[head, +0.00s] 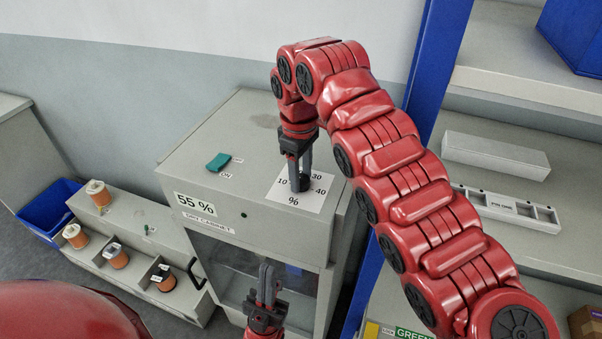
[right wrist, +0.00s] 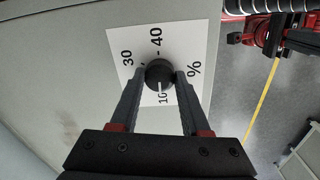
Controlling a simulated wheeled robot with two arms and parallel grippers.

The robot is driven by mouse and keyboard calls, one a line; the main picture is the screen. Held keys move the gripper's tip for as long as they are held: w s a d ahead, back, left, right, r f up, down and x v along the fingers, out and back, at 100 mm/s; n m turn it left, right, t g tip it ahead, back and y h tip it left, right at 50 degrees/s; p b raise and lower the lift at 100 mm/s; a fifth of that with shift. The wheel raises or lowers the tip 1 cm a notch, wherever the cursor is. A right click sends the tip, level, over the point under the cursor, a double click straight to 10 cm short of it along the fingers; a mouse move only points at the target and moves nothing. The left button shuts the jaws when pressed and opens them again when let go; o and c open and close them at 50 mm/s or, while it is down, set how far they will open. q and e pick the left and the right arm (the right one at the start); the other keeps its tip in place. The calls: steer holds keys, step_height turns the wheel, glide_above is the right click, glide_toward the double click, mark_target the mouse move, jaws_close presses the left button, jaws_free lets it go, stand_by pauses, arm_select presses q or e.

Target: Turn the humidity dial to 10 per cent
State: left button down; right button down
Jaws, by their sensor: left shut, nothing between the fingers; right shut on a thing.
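The humidity dial (head: 300,185) is a small black knob on a white card (head: 312,203) on top of the grey dry cabinet (head: 255,125). The card reads 10, 30, 40 and %. My right gripper (head: 299,176) points down, shut on the dial. In the right wrist view the dial (right wrist: 158,73) sits between the two fingertips. A pale line shows on the knob's side facing the 10; I cannot tell surely if it is the pointer. The display (head: 195,204) reads 55 %. My left gripper (head: 267,285) is shut and empty before the cabinet's glass door.
A teal item (head: 218,162) lies on the cabinet top beside a label reading ON. Copper spools (head: 98,193) stand on a low grey unit at left, near a blue bin (head: 50,208). Shelves with a blue post (head: 437,50) rise at right, behind my right arm.

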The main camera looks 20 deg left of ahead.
steer(key=shift+n, duration=0.3)
steer(key=shift+c, duration=1.9)
jaws_free()
steer(key=shift+r, duration=0.15)
step_height(320, 180, up, 17)
steer(key=p, duration=1.6)
steer(key=shift+s, duration=0.35)
